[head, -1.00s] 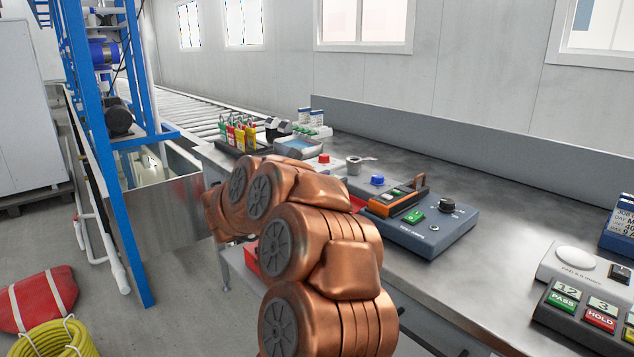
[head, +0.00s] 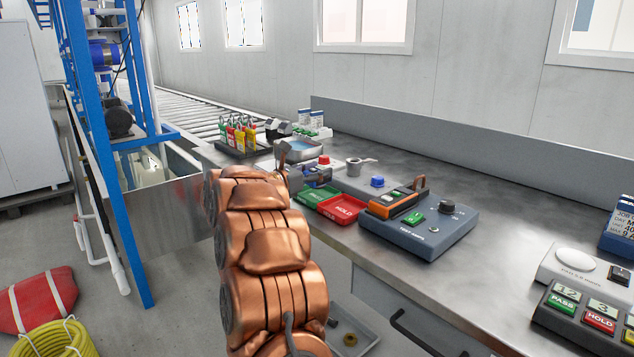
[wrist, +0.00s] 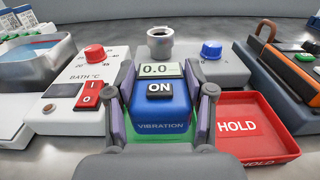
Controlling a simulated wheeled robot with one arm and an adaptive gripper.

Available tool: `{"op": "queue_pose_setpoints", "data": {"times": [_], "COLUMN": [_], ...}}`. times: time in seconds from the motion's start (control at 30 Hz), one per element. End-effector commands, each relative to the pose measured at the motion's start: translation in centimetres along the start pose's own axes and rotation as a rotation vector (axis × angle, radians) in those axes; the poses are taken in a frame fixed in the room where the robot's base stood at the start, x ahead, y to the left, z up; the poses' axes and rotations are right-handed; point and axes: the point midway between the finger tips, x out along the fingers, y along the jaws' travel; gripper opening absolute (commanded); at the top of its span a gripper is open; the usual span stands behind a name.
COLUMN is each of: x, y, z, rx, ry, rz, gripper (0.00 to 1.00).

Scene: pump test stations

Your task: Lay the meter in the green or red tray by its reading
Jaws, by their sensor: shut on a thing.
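The meter (wrist: 160,108) is blue with a black ON button and the word VIBRATION. Its display starts with 0.0; any further digit is unclear. My gripper (wrist: 166,95) is shut on its sides, one finger left and one right. In the wrist view the green tray shows as a strip below and around the meter; I cannot tell whether they touch. The red tray (wrist: 252,128), marked HOLD, is empty to the right. In the head view the green tray (head: 318,194) and red tray (head: 343,208) lie side by side, with my gripper (head: 290,165) just behind and left.
An orange-and-black instrument (head: 397,206) rests on a dark test box (head: 425,230) to the right. Bench to the right is partly clear.

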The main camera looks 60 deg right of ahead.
Motion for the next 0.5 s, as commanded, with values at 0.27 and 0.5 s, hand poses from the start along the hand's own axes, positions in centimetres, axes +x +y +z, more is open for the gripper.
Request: {"op": "queue_pose_setpoints", "data": {"times": [0.27,0.5], "x": [0.3,0.2], "y": [0.6,0.7], "z": [-1.2,-3.6], "rx": [-0.002,-0.001], "ry": [-0.002,-0.001], "rz": [0.001,0.003], "gripper": [0.0,0.0]}}
